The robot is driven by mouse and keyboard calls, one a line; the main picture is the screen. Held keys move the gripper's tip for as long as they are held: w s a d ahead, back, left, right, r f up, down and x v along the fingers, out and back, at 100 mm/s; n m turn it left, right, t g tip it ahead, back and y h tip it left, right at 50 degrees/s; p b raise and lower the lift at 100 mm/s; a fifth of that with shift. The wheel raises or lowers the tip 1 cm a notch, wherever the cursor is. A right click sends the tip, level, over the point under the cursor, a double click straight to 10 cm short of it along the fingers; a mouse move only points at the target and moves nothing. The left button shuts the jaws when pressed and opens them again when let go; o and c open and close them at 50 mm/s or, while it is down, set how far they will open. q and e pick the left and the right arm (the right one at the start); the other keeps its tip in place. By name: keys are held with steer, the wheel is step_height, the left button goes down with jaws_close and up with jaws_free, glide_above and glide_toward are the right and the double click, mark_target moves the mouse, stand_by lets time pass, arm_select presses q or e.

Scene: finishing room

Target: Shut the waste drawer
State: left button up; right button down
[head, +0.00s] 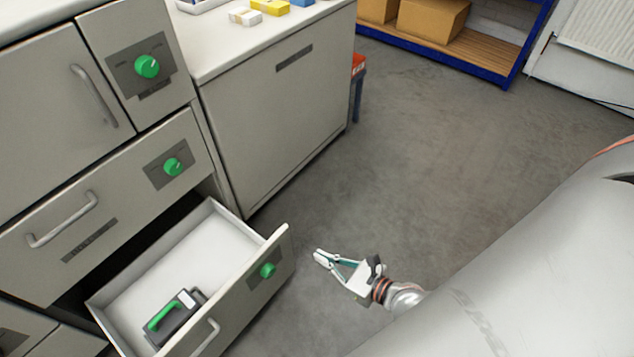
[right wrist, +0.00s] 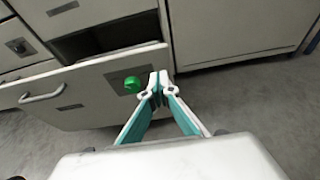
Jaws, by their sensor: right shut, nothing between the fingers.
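The bottom drawer (head: 222,243) of the grey cabinet stands pulled out in the head view. Its front has a handle (head: 206,338) and a green knob (head: 267,270). A dark case with a green handle (head: 172,318) lies inside on the white floor. I cannot read any label saying which drawer is the waste drawer. My right gripper (head: 319,258) is shut and empty, to the right of the drawer front. In the right wrist view, the fingertips (right wrist: 158,83) appear just beside the right end of the drawer front (right wrist: 85,97); I cannot tell whether they touch. My left gripper is not in view.
A closed drawer with a handle (head: 62,222) and green knob sits above the open one. A grey cabinet (head: 280,110) with blocks on top stands behind. A blue-framed shelf (head: 490,60) holds boxes at the back. The floor (head: 430,160) between is clear.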

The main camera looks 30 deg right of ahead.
steer(key=b, duration=0.1)
glide_toward(284, 234)
steer(key=w+f, duration=0.2)
steer(key=w, duration=0.1)
steer(key=w+a, duration=0.1)
steer(key=w, duration=0.1)
steer(key=shift+a, duration=0.35)
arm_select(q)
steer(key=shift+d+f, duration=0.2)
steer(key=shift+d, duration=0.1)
arm_select(e)
steer(key=shift+w+a, duration=0.2)
steer(key=shift+w, duration=0.25)
steer(key=shift+w, duration=0.1)
